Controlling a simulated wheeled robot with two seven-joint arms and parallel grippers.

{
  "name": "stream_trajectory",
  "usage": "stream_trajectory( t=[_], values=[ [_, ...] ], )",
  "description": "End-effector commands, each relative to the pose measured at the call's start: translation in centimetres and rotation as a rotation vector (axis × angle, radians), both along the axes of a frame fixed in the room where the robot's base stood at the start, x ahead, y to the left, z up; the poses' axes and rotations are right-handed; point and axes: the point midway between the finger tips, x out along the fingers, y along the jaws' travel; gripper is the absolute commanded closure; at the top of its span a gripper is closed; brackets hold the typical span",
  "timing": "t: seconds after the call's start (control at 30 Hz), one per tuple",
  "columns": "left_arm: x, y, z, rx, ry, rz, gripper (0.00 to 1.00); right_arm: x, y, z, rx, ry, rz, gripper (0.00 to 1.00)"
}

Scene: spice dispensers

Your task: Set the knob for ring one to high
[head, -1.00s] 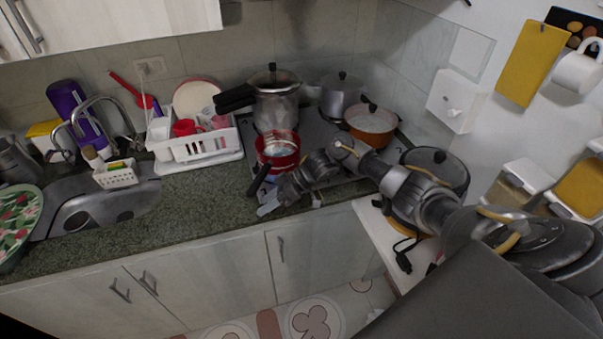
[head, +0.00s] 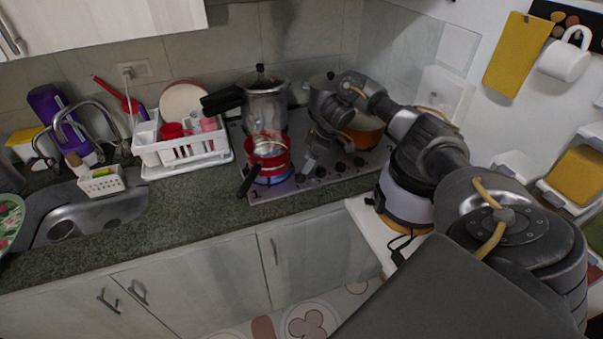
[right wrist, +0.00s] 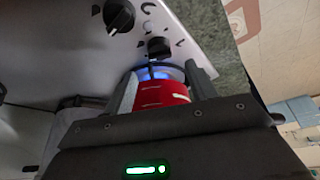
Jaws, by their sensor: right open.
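The stove (head: 262,195) has a row of dark knobs along its front edge, and one knob (head: 320,172) stands in the middle. Two black knobs show in the right wrist view, one at the top (right wrist: 118,15) and one nearer the fingers (right wrist: 158,47). I cannot tell which knob belongs to ring one. A blue flame (head: 272,180) burns under the red pot (head: 268,150). My left gripper is out of view.
A pressure cooker (head: 264,103) stands behind the red pot. An orange pan (head: 362,138) is partly hidden by my right arm. A dish rack (head: 185,150) stands left of the stove. The counter in front (head: 200,205) is clear.

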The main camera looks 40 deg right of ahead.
Motion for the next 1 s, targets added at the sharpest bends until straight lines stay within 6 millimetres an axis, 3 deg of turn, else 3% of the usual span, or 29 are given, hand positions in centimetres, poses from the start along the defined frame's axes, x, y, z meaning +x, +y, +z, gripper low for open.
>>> stream_trajectory(
  t=[0.1,0.3,0.73,1.0],
  values=[
    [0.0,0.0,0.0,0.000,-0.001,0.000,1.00,0.6,0.7,-2.2,0.003,0.004,-0.001,0.44],
    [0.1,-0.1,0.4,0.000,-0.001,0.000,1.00,1.3,1.3,-4.4,0.002,0.002,-0.001,0.44],
    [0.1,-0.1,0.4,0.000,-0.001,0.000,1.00,1.6,1.5,-5.4,0.000,0.000,0.000,0.44],
    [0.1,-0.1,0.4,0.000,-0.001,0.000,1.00,1.6,1.5,-5.3,-0.001,-0.001,0.000,0.79]
  ],
)
